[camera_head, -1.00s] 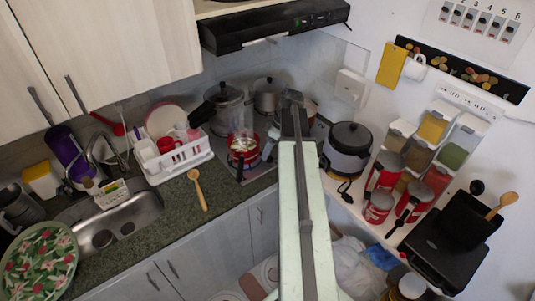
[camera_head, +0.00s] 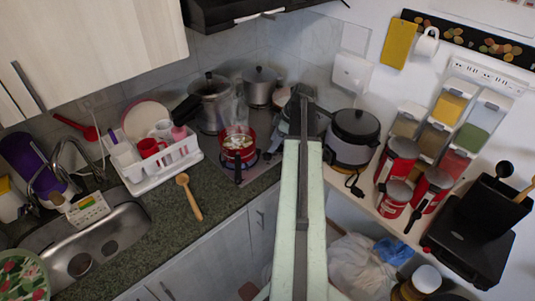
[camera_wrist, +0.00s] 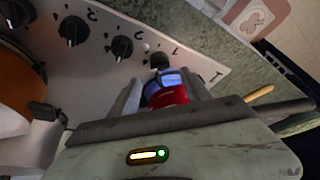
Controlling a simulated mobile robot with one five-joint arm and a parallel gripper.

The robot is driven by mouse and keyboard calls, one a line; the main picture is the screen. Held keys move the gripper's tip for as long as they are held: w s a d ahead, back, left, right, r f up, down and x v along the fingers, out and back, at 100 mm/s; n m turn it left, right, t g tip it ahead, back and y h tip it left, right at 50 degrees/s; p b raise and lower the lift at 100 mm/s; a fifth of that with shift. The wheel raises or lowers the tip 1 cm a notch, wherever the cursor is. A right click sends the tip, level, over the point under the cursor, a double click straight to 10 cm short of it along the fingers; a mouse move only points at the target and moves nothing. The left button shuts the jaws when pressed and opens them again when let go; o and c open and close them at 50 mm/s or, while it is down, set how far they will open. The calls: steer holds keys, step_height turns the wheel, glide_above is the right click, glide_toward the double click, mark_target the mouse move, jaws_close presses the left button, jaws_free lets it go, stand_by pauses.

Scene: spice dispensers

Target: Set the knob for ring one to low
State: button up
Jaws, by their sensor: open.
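The wrist view shows a pale control panel (camera_wrist: 140,25) with a row of black knobs and printed digits, seen tilted. One knob (camera_wrist: 159,60) lies straight ahead of my gripper (camera_wrist: 163,92), near a mark that looks like a 1. Another knob (camera_wrist: 122,47) is just left of it, with further knobs up and left. My gripper's fingers are apart, close to the panel. A blue and red object (camera_wrist: 167,92) shows between them; I cannot tell what it is or whether they touch it. The knobs' settings are too small to read. The head view hides the panel.
In the head view a red pot (camera_head: 237,150) stands on the stove, with larger metal pots (camera_head: 215,103) behind. A rice cooker (camera_head: 355,132) is to the right. A wooden spoon (camera_head: 188,198) lies on the counter, left of my arm. A white dish rack (camera_head: 158,180) stands further left.

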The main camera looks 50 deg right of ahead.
mark_target(268, 153)
steer(key=b+x, duration=0.5)
steer(key=x, duration=0.1)
steer(key=shift+f, duration=0.3)
steer(key=shift+r, duration=0.1)
jaws_close()
steer(key=shift+a, duration=0.1)
steer(key=m+h, duration=0.1)
steer(key=m, duration=0.1)
steer(key=m+h, duration=0.1)
steer(key=m, duration=0.2)
steer(key=shift+s+a+m+t, duration=0.1)
steer(key=shift+a+m+t, duration=0.1)
steer(key=shift+m+t, duration=0.15)
steer(key=m+h, duration=0.2)
steer(key=m, duration=0.4)
steer(key=shift+a, duration=0.1)
steer(key=shift+m+h, duration=0.3)
steer(key=shift+m, duration=0.05)
